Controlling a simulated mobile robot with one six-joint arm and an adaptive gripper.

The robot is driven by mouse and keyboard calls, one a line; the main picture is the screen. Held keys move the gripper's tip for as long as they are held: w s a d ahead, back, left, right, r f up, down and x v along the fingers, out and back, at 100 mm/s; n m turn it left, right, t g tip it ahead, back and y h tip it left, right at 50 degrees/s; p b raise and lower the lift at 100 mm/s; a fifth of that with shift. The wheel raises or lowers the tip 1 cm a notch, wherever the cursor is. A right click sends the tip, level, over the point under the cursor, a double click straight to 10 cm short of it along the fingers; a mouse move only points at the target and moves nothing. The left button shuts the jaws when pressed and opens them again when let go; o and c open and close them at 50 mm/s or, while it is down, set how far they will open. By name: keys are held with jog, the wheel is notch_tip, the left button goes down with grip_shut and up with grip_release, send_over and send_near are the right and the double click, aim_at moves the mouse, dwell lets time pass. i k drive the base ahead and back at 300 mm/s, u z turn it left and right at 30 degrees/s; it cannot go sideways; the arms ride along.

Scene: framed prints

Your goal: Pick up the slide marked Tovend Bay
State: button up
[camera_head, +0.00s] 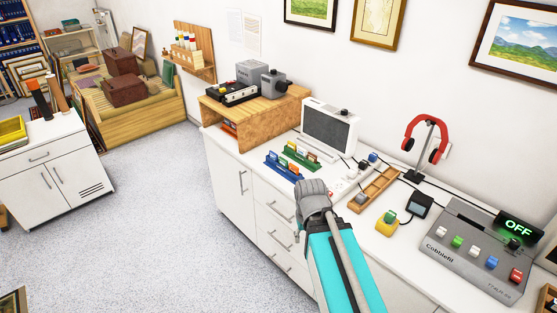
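No label reading Tovend Bay is legible in the head view. My gripper (312,186) is over the counter's front edge, just right of and nearer than the front rack. It appears apart from the racks. Its fingers are seen from behind, so I cannot tell whether it is open or holds anything.
A monitor (328,130) stands behind the racks, and a wooden shelf box (256,116) carries grey devices to the left. A wooden tray (373,190), red headphones (426,140) on a stand and a grey button console (470,248) reading OFF are to the right. Open floor lies left.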

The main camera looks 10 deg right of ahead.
aim_at(273, 155)
jog(key=u, duration=0.1)
jog(key=i, duration=0.9)
jog(key=z, duration=0.05)
